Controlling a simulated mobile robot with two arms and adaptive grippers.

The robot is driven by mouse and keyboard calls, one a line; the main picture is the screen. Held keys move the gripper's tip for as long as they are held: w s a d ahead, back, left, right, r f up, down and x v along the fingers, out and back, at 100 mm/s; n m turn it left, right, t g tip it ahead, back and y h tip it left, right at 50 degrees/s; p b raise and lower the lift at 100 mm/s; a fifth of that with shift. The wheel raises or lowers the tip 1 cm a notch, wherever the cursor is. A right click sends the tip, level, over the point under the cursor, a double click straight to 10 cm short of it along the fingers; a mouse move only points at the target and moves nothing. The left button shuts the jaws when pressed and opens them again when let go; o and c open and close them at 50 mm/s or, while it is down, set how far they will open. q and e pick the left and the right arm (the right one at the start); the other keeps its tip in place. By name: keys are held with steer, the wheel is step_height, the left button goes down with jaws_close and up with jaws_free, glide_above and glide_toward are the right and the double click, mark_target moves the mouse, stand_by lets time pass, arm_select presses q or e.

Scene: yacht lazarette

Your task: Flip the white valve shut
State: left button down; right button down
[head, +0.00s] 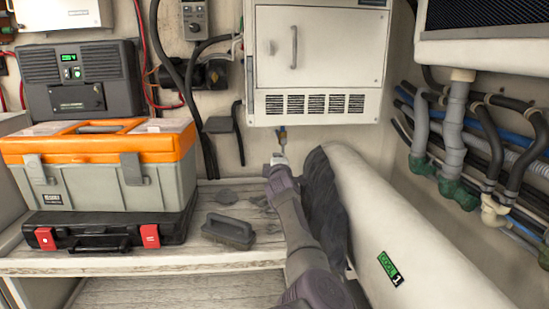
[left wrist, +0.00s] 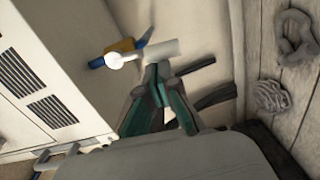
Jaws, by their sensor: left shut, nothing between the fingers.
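The valve (head: 282,134) is small in the head view, just under the white wall cabinet, with a blue and a yellow part showing. In the left wrist view a white round piece (left wrist: 118,61) sits in front of a brass-yellow body, beside a blue lever (left wrist: 146,38) and a white cylinder (left wrist: 156,50). My left gripper (head: 279,159) reaches up from the bottom of the head view to just below the valve. In the left wrist view its fingers (left wrist: 160,73) are shut and empty, with the tips close to the white cylinder; contact is unclear. My right gripper is out of view.
A white cabinet (head: 318,50) with a vent grille hangs above. A large white cylindrical fender (head: 405,235) lies right of my arm, beside dark fabric (head: 322,200). Pipes (head: 455,130) line the right wall.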

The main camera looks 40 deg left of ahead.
arm_select(q)
steer(key=shift+w+d+f+n, duration=0.15)
steer(key=shift+w+d+n, duration=0.1)
steer(key=shift+n, duration=0.35)
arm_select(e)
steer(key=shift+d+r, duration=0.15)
